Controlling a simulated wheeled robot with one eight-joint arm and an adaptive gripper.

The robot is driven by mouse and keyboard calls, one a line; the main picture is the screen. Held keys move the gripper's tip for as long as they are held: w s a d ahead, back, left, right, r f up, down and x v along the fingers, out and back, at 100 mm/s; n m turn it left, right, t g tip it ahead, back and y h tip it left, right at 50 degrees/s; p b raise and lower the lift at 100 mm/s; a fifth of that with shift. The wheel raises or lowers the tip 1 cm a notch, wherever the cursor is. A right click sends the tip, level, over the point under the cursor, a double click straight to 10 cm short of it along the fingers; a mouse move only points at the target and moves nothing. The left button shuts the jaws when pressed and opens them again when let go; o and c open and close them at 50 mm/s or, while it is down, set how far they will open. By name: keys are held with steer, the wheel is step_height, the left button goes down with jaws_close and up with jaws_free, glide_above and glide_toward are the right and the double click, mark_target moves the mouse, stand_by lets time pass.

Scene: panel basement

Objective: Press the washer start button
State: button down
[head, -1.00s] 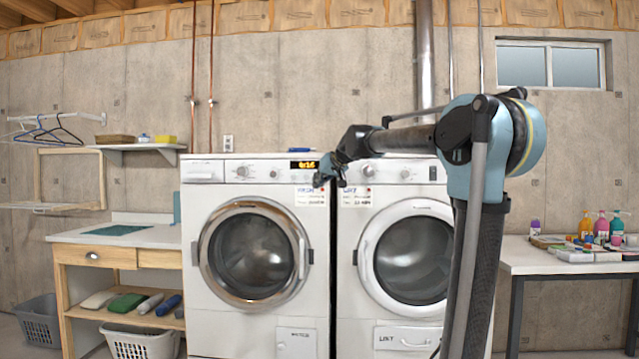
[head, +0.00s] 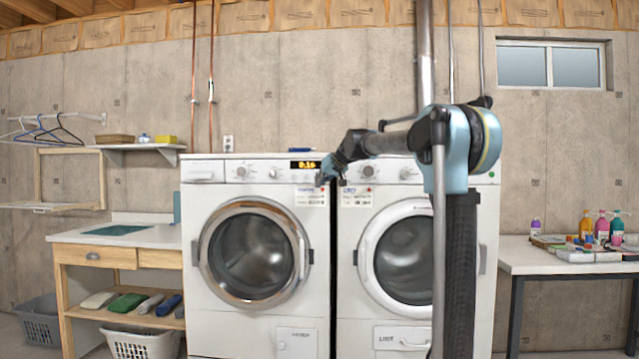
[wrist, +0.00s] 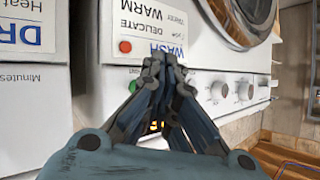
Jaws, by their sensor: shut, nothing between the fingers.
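The washer (head: 210,315) is the white left machine in the head view, with a round chrome door and a lit amber display (head: 305,165). In the wrist view, which looks at its panel upside down, a red button (wrist: 125,46) sits beside the WASH label (wrist: 160,50). A green button (wrist: 133,86) lies left of the fingers. My gripper (wrist: 160,62) is shut and empty, its fingertips in front of the panel between label and knobs; contact cannot be told. The fingers partly hide the display. In the head view my gripper (head: 321,181) is at the washer's upper right corner.
The dryer (head: 345,315) stands close on the washer's right, with its own panel and label. A wooden counter (head: 160,236) is at the left and a table with bottles (head: 520,262) at the right. A wall shelf (head: 140,147) hangs left of the washer.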

steer(key=shift+w, duration=0.6)
